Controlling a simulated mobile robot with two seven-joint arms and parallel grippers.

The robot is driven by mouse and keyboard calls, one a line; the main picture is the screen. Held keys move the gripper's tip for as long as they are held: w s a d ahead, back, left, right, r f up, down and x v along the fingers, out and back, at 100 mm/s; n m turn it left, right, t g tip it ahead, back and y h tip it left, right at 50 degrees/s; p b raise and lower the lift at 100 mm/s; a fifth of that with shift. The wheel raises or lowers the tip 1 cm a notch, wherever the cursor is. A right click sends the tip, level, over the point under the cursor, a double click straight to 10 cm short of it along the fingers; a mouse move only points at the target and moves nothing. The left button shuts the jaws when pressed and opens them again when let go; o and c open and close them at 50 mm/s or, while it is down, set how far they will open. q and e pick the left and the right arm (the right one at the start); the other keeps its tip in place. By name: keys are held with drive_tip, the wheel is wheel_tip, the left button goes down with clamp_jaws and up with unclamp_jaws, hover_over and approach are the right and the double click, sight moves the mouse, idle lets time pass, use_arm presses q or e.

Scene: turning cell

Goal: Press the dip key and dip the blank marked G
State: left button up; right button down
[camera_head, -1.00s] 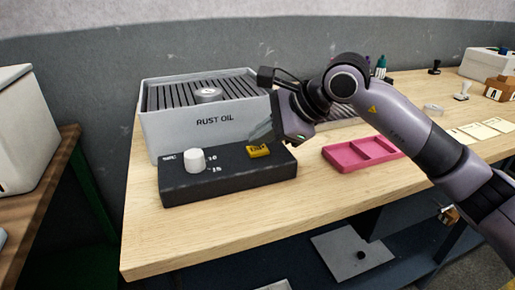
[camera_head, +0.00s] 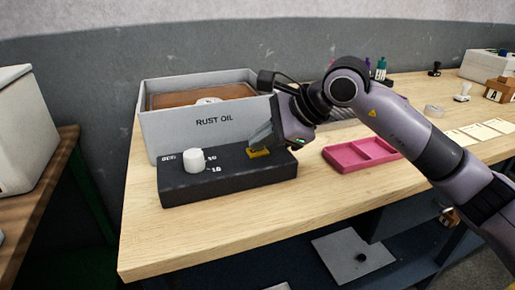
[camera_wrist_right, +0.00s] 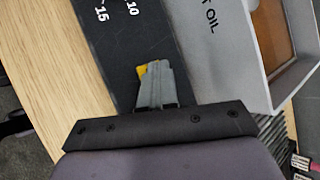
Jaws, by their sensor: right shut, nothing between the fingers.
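A grey tank marked RUST OIL (camera_head: 200,132) stands on the bench, with brown oil (camera_head: 175,98) showing inside and a round pale blank (camera_head: 208,101) partly in it; its marking cannot be read. In front is a black control box (camera_head: 228,179) with a white knob (camera_head: 193,160) and a yellow key (camera_head: 258,153). My right gripper (camera_head: 257,143) is shut with its fingertips at the yellow key, seemingly touching it. In the wrist view the shut fingers (camera_wrist_right: 155,80) cover most of the key (camera_wrist_right: 142,71). My left gripper is not in view.
A pink divided tray (camera_head: 360,155) lies right of the control box. Farther right are pale cards (camera_head: 480,130), stampers and a wooden block marked A (camera_head: 497,90). The bench front (camera_head: 240,225) is clear.

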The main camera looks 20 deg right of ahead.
sight(262, 152)
drive_tip(key=shift+r+p, duration=0.5)
drive_tip(key=shift+r, duration=0.3)
drive_tip(key=shift+r+p, duration=1.65)
drive_tip(key=shift+r, duration=0.9)
